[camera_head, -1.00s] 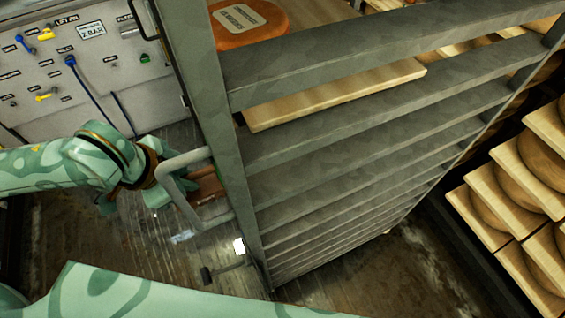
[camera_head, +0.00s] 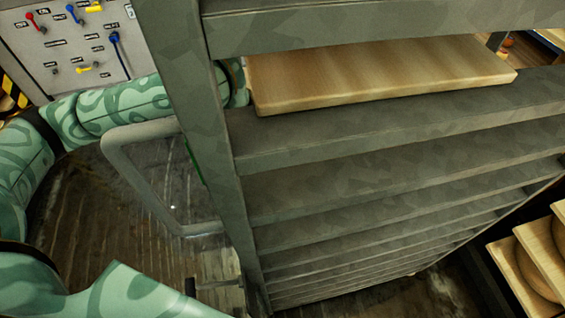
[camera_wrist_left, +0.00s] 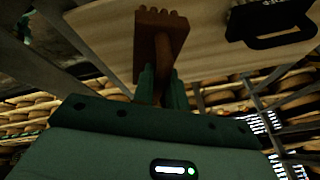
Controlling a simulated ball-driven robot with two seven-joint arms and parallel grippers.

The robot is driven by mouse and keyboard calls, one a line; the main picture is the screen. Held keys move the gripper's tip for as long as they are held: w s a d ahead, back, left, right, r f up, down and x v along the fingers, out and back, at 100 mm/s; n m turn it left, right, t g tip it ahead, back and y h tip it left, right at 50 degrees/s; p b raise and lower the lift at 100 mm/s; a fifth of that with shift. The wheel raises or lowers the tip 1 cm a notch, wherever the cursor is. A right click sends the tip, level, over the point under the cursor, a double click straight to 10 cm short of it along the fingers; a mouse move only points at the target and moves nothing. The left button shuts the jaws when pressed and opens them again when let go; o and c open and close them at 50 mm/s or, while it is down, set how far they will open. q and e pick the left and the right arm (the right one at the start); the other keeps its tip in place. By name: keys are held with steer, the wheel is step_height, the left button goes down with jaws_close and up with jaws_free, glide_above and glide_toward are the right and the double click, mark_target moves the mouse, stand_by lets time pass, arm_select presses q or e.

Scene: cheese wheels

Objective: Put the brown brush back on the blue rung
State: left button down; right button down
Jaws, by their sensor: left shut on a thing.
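The brown brush (camera_wrist_left: 158,40) shows in the left wrist view, its block-shaped head up and its handle running down between the green fingers. My left gripper (camera_wrist_left: 158,82) is shut on that handle. A pale wooden board lies above or behind the brush; whether they touch I cannot tell. In the head view my left arm comes in from the left and passes behind the grey rack's corner post, which hides most of the gripper and the brush. I cannot make out a blue rung in either view. My right gripper is not in view.
The grey rack (camera_head: 345,142) has several slats, and a wooden board (camera_head: 380,75) lies on an upper one. A looped grey handle (camera_head: 150,185) sticks out left of its post. A lever panel (camera_head: 75,45) stands at upper left. Cheese shelves (camera_head: 530,265) stand at right.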

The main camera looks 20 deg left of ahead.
arm_select(q)
steer(key=shift+w+d+f, duration=0.25)
steer(key=shift+w+f, duration=0.1)
steer(key=shift+f, duration=0.15)
steer(key=f+b, duration=0.3)
steer(key=f, duration=0.1)
steer(key=shift+w+d+b, duration=0.15)
steer(key=shift+w+b, duration=0.15)
steer(key=shift+s+r, duration=0.1)
steer(key=shift+r, duration=0.05)
steer(key=c, duration=1.4)
jaws_free()
steer(key=shift+r, duration=0.1)
steer(key=p+v, duration=0.7)
steer(key=v, duration=0.5)
